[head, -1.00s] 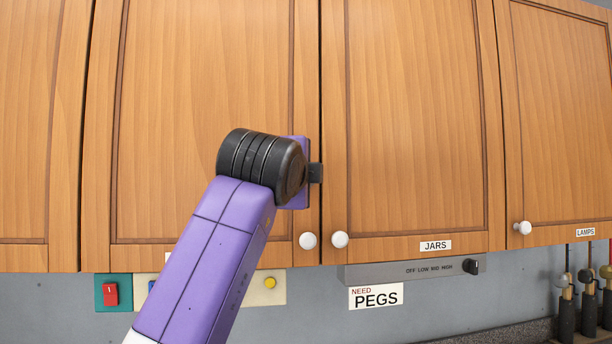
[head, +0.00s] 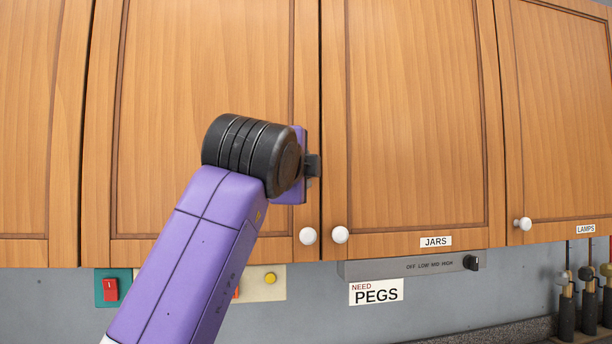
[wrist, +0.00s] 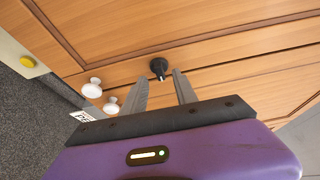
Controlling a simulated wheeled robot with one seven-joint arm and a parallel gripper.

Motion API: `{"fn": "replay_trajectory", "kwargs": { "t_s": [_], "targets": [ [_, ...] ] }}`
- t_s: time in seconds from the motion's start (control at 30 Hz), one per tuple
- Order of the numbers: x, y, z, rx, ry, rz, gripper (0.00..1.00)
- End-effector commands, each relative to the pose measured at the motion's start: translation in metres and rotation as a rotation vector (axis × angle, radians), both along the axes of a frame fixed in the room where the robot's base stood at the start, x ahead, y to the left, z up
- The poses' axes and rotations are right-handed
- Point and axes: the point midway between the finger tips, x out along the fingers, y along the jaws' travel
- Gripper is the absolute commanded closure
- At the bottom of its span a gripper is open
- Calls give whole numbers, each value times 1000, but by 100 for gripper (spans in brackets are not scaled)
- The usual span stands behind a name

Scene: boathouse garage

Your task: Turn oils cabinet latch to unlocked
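The latch (wrist: 158,66) is a small black knob on the edge strip of the left cabinet door, near the seam, in the wrist view. My gripper (wrist: 159,75) is open; its two grey fingers point at the door with the latch between and just beyond their tips. I cannot tell if they touch it. In the head view my arm hides the latch, and the dark end of my gripper (head: 313,165) shows beside the seam. No OILS label is readable; the lower part of the left door (head: 200,90) is partly behind my arm.
Two white knobs (head: 308,236) (head: 340,235) flank the seam below my gripper. The JARS door (head: 415,120) is to the right, with a dial panel (head: 410,268) beneath. Switches (head: 111,290) sit at the lower left. All the doors look shut.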

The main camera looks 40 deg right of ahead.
Motion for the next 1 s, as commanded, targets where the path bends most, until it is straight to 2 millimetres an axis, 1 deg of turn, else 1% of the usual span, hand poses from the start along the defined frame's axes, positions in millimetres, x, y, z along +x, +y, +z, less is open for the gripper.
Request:
{"fn": "replay_trajectory", "kwargs": {
  "t_s": [0.03, 0.1, 0.2, 0.33, 0.5, 1.0],
  "targets": [
    [-4, 8, -3, -1, -2, 2, 65],
    [-11, 18, -3, -1, -2, 2, 65],
    [-19, 29, -2, 0, -1, 1, 65],
    [-26, 39, -1, 1, -1, 1, 65],
    [-29, 42, 0, 1, -1, -1, 65],
    [-28, 42, 0, -2, 3, 0, 65]
  ]
}}
